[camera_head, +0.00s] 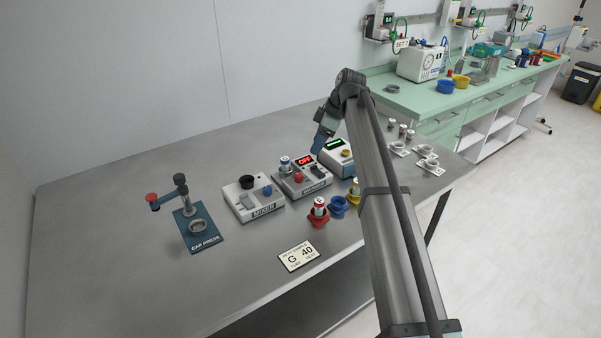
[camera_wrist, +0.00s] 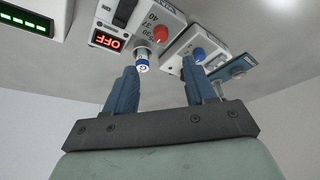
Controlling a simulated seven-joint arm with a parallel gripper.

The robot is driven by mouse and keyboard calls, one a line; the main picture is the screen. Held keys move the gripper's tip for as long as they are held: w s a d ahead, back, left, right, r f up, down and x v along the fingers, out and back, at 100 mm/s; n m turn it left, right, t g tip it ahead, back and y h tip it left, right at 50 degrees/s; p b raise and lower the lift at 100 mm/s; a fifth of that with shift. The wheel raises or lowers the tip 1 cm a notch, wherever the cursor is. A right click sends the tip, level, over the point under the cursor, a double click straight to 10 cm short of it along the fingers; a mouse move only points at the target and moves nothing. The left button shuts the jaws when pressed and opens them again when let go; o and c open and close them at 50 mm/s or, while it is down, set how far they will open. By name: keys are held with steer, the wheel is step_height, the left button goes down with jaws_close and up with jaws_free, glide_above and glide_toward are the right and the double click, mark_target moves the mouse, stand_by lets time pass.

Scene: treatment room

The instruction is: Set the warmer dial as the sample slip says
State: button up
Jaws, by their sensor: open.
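The sample slip (camera_head: 299,256) lies flat on the front of the metal table and reads "G 40". The warmer (camera_head: 312,186) is a pale box with a red dial (camera_head: 299,177) and a display (camera_head: 305,160) reading "OFF". In the wrist view the red dial (camera_wrist: 161,34) has printed numbers beside it, including 40; its pointer is not clear. A vial with a blue band (camera_head: 285,163) stands in the warmer; it also shows in the wrist view (camera_wrist: 142,58). My gripper (camera_wrist: 158,66) is open and empty, above and behind the warmer, apart from the dial.
The mixer (camera_head: 240,206) with a blue knob stands left of the warmer. A box with a green display (camera_head: 337,158) stands right. Red (camera_head: 318,219), blue (camera_head: 339,207) and yellow holders are in front. The cap press (camera_head: 203,243) is further left. The table's left area is clear.

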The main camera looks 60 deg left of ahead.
mark_target(299, 175)
steer(key=x, duration=1.3)
steer(key=shift+s+a+f, duration=0.2)
steer(key=shift+s+f, duration=0.05)
jaws_close()
